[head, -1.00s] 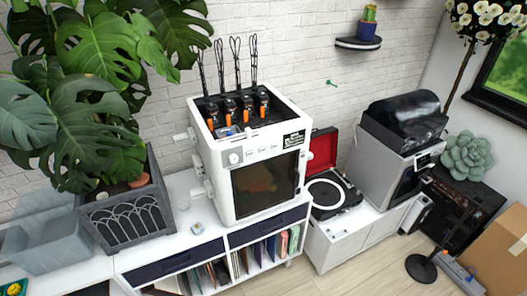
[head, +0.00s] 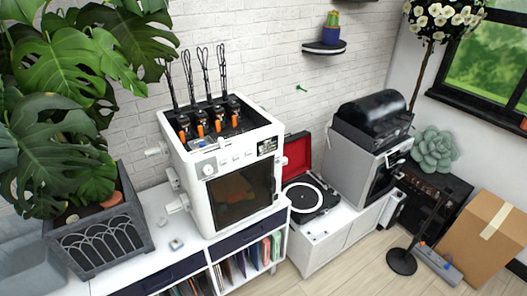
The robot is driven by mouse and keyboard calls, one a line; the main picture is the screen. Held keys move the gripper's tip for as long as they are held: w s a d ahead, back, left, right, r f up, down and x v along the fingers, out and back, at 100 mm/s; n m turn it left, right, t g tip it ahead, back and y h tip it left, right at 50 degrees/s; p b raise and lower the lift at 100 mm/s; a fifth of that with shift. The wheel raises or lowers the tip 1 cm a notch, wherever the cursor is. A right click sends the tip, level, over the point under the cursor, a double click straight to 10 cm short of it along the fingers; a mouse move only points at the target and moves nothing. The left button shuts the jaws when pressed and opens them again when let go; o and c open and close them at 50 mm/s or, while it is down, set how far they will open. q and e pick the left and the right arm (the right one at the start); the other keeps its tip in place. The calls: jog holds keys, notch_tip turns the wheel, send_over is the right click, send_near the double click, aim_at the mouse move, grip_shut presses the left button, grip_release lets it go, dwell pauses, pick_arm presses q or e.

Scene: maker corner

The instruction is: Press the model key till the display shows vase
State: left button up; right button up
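A white boxy machine (head: 188,172) with a dark front window (head: 238,195) stands on the white cabinet, left of centre. Its front top strip has a round knob (head: 208,170) and a row of small pale keys (head: 236,158); I cannot read which is the model key. A small black panel with white marks (head: 267,146) sits at the right end of that strip. A small bluish panel (head: 201,143) lies on the top front edge. Both are too small to read, and I cannot tell which is the display. Neither of my grippers is in view.
A potted monstera (head: 100,235) stands close on the machine's left. A red-lidded record player (head: 310,198) and a grey machine with a black top (head: 360,172) stand to its right. A cardboard box (head: 485,240) and a black round-based stand (head: 402,262) are on the floor.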

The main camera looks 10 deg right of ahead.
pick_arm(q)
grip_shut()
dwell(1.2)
